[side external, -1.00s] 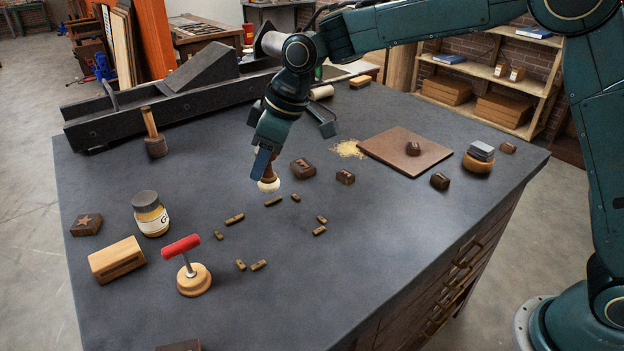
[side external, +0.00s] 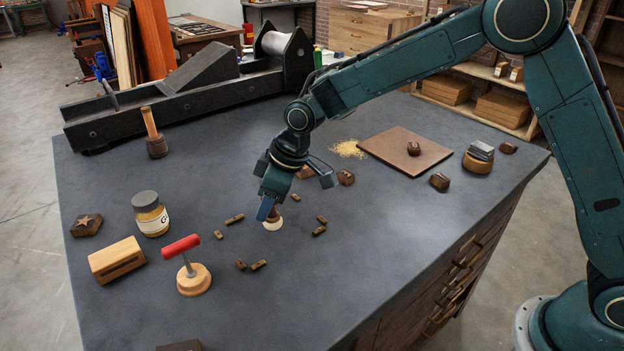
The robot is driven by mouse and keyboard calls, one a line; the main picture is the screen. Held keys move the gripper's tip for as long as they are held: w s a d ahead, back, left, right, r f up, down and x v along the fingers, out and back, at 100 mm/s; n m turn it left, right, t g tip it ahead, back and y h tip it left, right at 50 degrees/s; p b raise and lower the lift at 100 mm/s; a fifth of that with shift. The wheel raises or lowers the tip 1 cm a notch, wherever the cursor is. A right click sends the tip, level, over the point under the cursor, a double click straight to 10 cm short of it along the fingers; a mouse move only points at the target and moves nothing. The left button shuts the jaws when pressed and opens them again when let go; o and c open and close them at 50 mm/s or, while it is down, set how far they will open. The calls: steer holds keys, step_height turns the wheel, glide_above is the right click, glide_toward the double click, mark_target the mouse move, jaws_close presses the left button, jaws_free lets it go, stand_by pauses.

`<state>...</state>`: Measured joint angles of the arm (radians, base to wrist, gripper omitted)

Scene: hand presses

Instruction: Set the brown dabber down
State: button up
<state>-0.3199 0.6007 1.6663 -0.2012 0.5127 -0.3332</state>
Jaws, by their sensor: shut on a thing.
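My gripper (side external: 270,209) is pointing down over the middle of the dark table (side external: 330,285), shut on the brown dabber (side external: 272,224). The dabber is upright, with its round cream pad at the bottom. Most of its brown handle is hidden by my fingers. The pad is at or very close to the table top; I cannot tell whether it touches.
Small dark type pieces (side external: 234,219) lie around the dabber on several sides. A red-handled tool (side external: 193,280), a glass jar (side external: 150,214) and a wooden block (side external: 116,260) stand to the left. The table's front right is clear.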

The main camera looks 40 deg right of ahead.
steer(key=shift+f, duration=0.75)
steer(key=shift+f, duration=0.1)
steer(key=o, duration=1)
steer(key=shift+o, duration=0.2)
steer(key=v, duration=1.2)
